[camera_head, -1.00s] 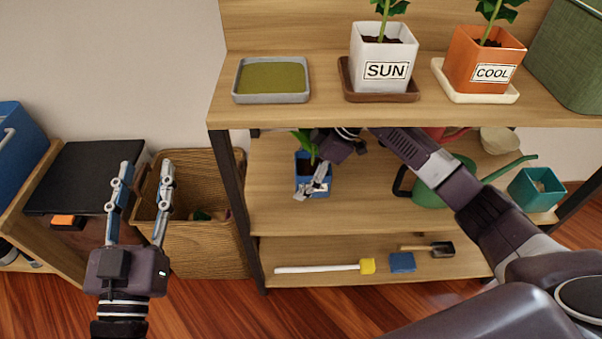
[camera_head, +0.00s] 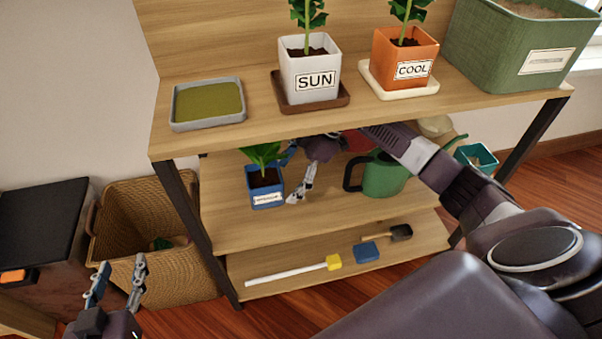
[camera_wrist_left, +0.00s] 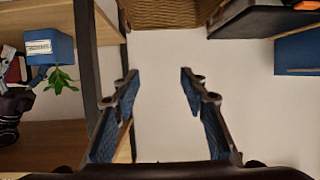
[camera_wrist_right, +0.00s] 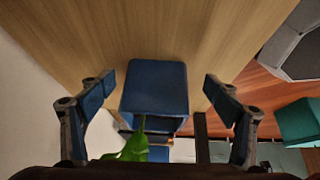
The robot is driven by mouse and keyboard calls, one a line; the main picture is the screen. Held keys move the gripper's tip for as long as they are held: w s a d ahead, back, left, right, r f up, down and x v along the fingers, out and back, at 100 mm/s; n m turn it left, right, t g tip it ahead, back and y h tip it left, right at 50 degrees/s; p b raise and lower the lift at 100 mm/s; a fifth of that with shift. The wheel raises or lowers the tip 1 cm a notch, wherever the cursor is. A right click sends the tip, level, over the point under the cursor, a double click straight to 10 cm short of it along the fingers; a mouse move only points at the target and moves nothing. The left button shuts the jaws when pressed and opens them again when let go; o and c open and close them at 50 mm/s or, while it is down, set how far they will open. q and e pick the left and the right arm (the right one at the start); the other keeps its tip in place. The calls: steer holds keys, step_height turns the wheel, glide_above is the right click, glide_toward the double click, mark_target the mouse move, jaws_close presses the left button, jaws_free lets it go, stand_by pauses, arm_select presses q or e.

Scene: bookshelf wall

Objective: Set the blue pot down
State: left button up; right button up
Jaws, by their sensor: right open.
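The blue pot (camera_head: 267,197) holds a green plant and has a white label. It stands upright on the middle shelf (camera_head: 310,215), at its left end. It also shows in the left wrist view (camera_wrist_left: 60,48) and the right wrist view (camera_wrist_right: 156,85). My right gripper (camera_head: 293,172) is open and just right of the pot. In the right wrist view its fingers are apart, with the pot between them in the picture and gaps on both sides. My left gripper (camera_head: 117,284) is open and empty at the lower left, away from the pot; its fingers show in the left wrist view (camera_wrist_left: 160,90).
A green watering can (camera_head: 385,176) stands right of my right gripper. Above are the white SUN pot (camera_head: 311,78), the orange COOL pot (camera_head: 403,60) and a grey tray (camera_head: 208,103). A wicker basket (camera_head: 135,215) stands left of the shelf. Tools lie on the bottom shelf.

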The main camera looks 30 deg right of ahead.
arm_select(q)
steer(key=shift+s+a+f+g, duration=0.2)
steer(key=shift+s+f+g, duration=0.2)
steer(key=shift+f, duration=0.3)
steer(key=shift+s+a+f+g, duration=0.25)
steer(key=shift+s+f, duration=0.2)
steer(key=shift+f, duration=0.25)
arm_select(e)
steer(key=shift+s+d, duration=0.3)
steer(key=shift+d, duration=0.5)
steer(key=shift+s+d, duration=0.3)
steer(key=shift+d, duration=0.5)
